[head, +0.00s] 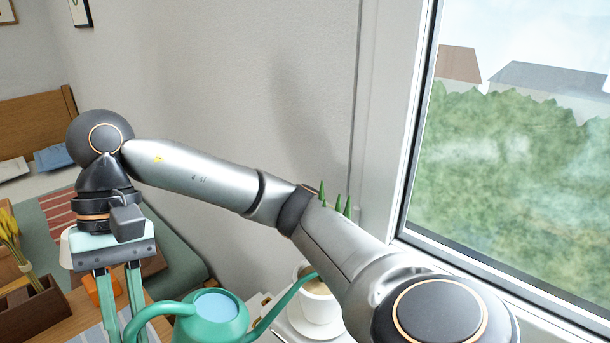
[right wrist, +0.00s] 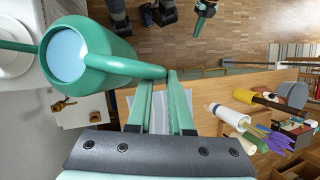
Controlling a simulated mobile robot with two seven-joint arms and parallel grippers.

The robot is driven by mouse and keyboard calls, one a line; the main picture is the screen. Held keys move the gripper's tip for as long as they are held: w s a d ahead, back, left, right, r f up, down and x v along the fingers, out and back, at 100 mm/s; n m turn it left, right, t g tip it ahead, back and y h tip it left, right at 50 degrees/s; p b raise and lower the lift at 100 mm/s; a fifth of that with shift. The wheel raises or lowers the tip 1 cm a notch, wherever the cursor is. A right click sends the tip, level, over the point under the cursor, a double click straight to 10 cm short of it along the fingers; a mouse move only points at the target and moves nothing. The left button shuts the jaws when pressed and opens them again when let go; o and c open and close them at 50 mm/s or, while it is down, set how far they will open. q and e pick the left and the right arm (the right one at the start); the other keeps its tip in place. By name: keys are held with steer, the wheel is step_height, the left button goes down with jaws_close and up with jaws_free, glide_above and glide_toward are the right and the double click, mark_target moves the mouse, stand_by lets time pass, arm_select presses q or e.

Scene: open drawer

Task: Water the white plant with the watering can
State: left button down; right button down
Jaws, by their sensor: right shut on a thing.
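The green watering can (head: 212,322) has light blue water in its open top and shows large in the right wrist view (right wrist: 95,45). My right gripper (head: 120,325) is shut on its handle (right wrist: 135,68). The can's spout (head: 285,307) points right, its tip at the rim of the white plant pot (head: 322,308). Green leaf tips (head: 323,194) rise above my right arm, which hides most of the plant. A white pot edge (right wrist: 12,50) shows in the right wrist view. My left gripper (right wrist: 203,16) appears small there; its jaw opening is unclear.
A window (head: 520,150) is on the right and a bed (head: 35,130) on the far left. A wooden box (head: 35,312) with yellow stalks stands at the left. The wooden tabletop (right wrist: 225,88) holds several coloured objects, including a yellow cylinder (right wrist: 246,96).

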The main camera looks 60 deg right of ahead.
steer(key=shift+s+d+r+t+y+b, duration=0.15)
steer(key=shift+r+y, duration=0.1)
steer(key=shift+r, duration=0.55)
steer(key=shift+d+r+t+y+b, duration=0.15)
steer(key=shift+r+y, duration=0.1)
steer(key=shift+r, duration=0.5)
steer(key=shift+a, duration=0.1)
stand_by(0.8)
steer(key=shift+g+h, duration=0.5)
steer(key=shift+h, duration=0.4)
steer(key=shift+w+a+f, duration=0.15)
steer(key=shift+a+f, duration=0.05)
steer(key=shift+f, duration=1.05)
steer(key=shift+w+a+f, duration=0.1)
steer(key=shift+a+f, duration=0.05)
steer(key=shift+f, duration=1.15)
steer(key=shift+m+g+h, duration=0.3)
steer(key=shift+g+h, duration=0.2)
steer(key=shift+h, duration=0.4)
steer(key=shift+d+f, duration=0.1)
steer(key=shift+f, duration=2.35)
steer(key=shift+r, duration=0.1)
